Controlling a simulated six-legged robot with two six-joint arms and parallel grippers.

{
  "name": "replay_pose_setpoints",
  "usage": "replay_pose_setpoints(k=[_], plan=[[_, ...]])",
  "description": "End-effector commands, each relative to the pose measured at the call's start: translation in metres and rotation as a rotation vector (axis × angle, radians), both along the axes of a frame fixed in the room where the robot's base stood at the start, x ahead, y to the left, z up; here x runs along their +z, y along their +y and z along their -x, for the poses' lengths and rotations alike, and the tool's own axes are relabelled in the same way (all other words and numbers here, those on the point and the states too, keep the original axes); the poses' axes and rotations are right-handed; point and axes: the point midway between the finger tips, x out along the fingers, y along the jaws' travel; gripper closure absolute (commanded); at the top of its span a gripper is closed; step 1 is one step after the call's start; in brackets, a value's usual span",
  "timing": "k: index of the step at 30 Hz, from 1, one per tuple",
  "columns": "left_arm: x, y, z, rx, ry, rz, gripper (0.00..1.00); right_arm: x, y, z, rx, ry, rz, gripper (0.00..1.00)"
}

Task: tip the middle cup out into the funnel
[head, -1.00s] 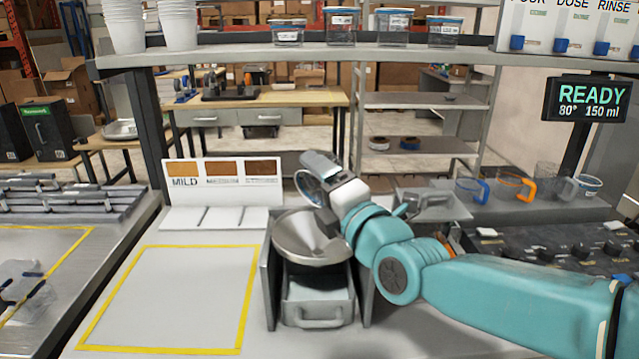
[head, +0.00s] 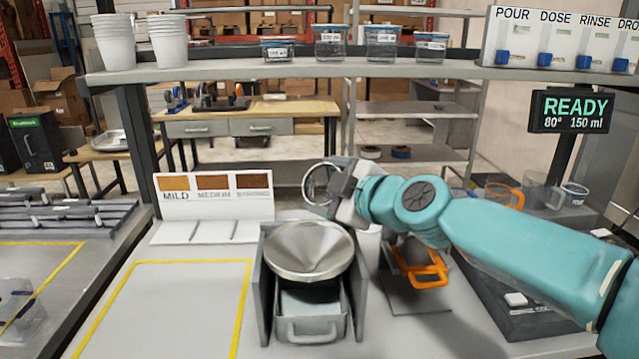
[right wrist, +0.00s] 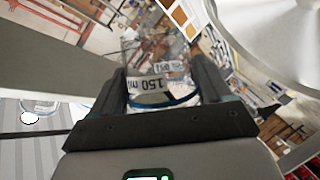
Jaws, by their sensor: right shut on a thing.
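My right gripper (head: 345,185) is shut on a clear cup (head: 322,184) above the far edge of the funnel. The cup is tilted, with its round rim showing. In the right wrist view the cup (right wrist: 160,65) sits between the two fingers and bears a "150 ml" marking; I cannot tell what is in it. The steel funnel (head: 308,250) stands on a grey stand, its bowl showing no contents. Part of a pale rounded surface, likely the funnel (right wrist: 285,40), fills the upper right of the wrist view. My left gripper is not in view.
A drawer (head: 312,328) with a handle is under the funnel. An orange handle (head: 425,270) shows below my right arm. Another orange-handled cup (head: 503,195) stands at the right. A sign (head: 215,200) is behind left. The yellow-framed area (head: 165,310) is clear.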

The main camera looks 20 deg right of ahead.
Motion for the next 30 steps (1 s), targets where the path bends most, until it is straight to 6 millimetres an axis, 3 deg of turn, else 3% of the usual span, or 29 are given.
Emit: replay_pose_setpoints(k=[1, 12, 21, 30], plan=[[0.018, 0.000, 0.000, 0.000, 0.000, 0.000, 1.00, 0.011, -0.003, -0.001, -0.003, 0.035, -0.052, 0.58], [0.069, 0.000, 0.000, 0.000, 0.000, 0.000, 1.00, 0.014, -0.013, -0.008, -0.003, 0.271, -0.420, 0.58], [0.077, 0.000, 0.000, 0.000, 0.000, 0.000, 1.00, 0.016, -0.015, -0.010, -0.002, 0.455, -0.707, 0.58], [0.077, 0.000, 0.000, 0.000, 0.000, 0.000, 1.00, 0.016, -0.015, -0.009, 0.000, 0.470, -0.731, 0.58]])
